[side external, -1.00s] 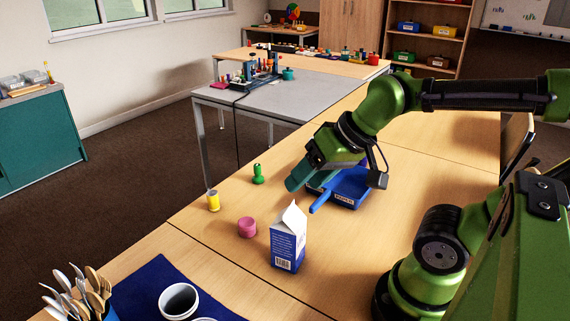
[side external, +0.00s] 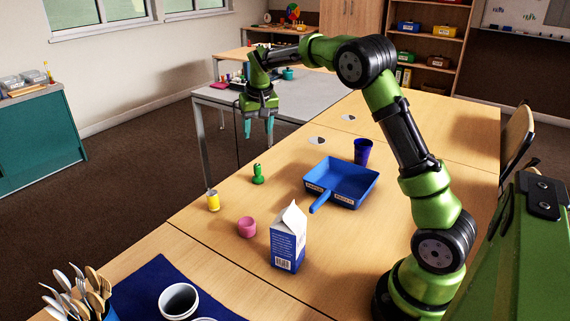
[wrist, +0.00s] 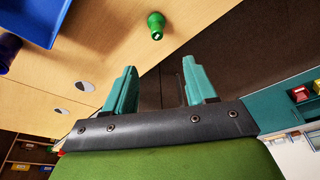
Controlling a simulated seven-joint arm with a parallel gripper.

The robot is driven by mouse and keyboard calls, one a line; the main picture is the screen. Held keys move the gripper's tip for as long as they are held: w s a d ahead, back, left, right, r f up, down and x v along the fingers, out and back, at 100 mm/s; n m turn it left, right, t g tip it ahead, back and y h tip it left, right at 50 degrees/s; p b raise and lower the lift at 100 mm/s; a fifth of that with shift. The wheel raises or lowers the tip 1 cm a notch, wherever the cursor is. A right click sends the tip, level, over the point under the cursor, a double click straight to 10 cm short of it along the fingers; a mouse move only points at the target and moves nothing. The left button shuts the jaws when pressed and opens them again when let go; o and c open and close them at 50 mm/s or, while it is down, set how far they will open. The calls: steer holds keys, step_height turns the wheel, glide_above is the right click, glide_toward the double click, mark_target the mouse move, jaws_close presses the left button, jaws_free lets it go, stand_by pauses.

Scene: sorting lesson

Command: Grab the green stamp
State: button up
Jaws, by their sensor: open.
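The green stamp (side external: 258,174) stands upright on the wooden table near its left edge. It also shows in the wrist view (wrist: 156,25), at the top, beyond my fingertips. My gripper (side external: 258,130) is open and empty, with its teal fingers pointing down. It hangs behind the stamp and higher than it in the side view, apart from it. In the wrist view both fingers (wrist: 160,75) are spread with nothing between them.
A blue dustpan (side external: 341,183) and a blue cup (side external: 363,152) are right of the stamp. A yellow container (side external: 213,201), a pink container (side external: 247,227) and a blue-and-white carton (side external: 288,240) stand nearer the camera. The table's left edge is close to the stamp.

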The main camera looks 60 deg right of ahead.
mark_target(257, 165)
steer(key=x, duration=1.1)
steer(key=shift+w+d, duration=0.1)
steer(key=x, duration=0.5)
steer(key=shift+d+f, duration=0.15)
steer(key=shift+d, duration=0.1)
jaws_close()
